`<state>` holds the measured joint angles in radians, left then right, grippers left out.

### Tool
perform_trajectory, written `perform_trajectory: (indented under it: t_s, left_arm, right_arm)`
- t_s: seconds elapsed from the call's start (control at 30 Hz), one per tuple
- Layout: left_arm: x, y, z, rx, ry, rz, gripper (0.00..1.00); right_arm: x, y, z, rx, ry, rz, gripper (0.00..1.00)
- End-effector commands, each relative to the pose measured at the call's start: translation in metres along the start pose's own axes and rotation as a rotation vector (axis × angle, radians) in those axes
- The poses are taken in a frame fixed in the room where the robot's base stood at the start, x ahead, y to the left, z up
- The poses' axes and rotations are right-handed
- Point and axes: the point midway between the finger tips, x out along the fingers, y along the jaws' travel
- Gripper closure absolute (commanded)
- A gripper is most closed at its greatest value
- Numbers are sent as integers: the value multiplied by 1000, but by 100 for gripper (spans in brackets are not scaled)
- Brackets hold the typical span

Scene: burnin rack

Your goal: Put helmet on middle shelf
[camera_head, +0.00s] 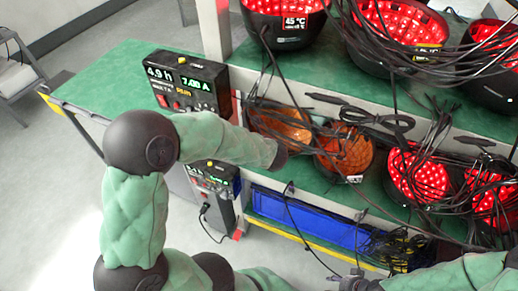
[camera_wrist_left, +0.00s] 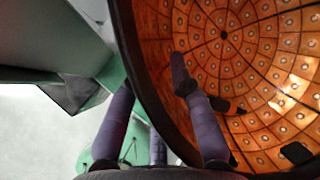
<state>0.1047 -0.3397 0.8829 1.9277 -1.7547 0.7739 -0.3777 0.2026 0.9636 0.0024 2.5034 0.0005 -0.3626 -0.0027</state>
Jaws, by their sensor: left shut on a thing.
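My left gripper (camera_wrist_left: 151,74) is shut on the rim of an unlit helmet with an orange, dotted inside (camera_wrist_left: 255,60). One finger is inside the shell and one outside. In the head view my left forearm reaches to the lower rim of the left orange helmet (camera_head: 282,123) on the middle shelf (camera_head: 310,178), which appears to be the held one; my fingers are hidden there. A second orange helmet (camera_head: 343,152) stands just right of it. My right gripper (camera_head: 355,283) is at the bottom edge, low in front of the rack, its jaws unclear.
Red-lit helmets (camera_head: 418,175) stand further right on the middle shelf, and others (camera_head: 285,12) on the upper shelf. Black cables (camera_head: 375,120) hang across the helmets. A power supply box (camera_head: 187,85) stands left. A blue bin (camera_head: 305,220) is below. The green top at far left (camera_head: 110,80) is clear.

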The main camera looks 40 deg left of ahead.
Motion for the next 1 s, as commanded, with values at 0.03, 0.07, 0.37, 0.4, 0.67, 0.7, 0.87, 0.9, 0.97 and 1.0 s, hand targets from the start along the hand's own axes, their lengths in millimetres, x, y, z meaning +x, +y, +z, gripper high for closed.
perform_trajectory:
  t_s: [0.03,0.07,0.37,0.4,0.67,0.7,0.87,0.9,0.97,1.0]
  left_arm:
    - [10,4,-4,-2,-1,1,100]
    - [14,6,-6,-2,-1,2,100]
    - [13,-2,3,-4,137,108,100]
    - [14,-2,4,-6,157,123,100]
    - [24,2,-2,-1,241,184,100]
    - [27,4,-5,0,240,183,100]
    - [29,5,-7,-2,239,182,100]
    - [29,4,-6,-2,238,182,100]
    - [29,4,-6,-2,238,181,100]
    - [29,4,-6,-2,238,181,100]
  right_arm:
    - [6,2,0,0,0,0,51]
    - [9,3,0,0,0,0,51]
    - [-16,-6,0,0,0,0,51]
    - [-19,-7,1,0,0,0,51]
    - [-23,-8,1,0,1,0,51]
    - [-20,-7,1,0,0,0,51]
    - [-19,-7,1,0,-1,0,51]
    - [-19,-7,1,0,-1,0,51]
    - [-19,-7,1,0,0,0,51]
    - [-20,-7,1,0,0,0,51]
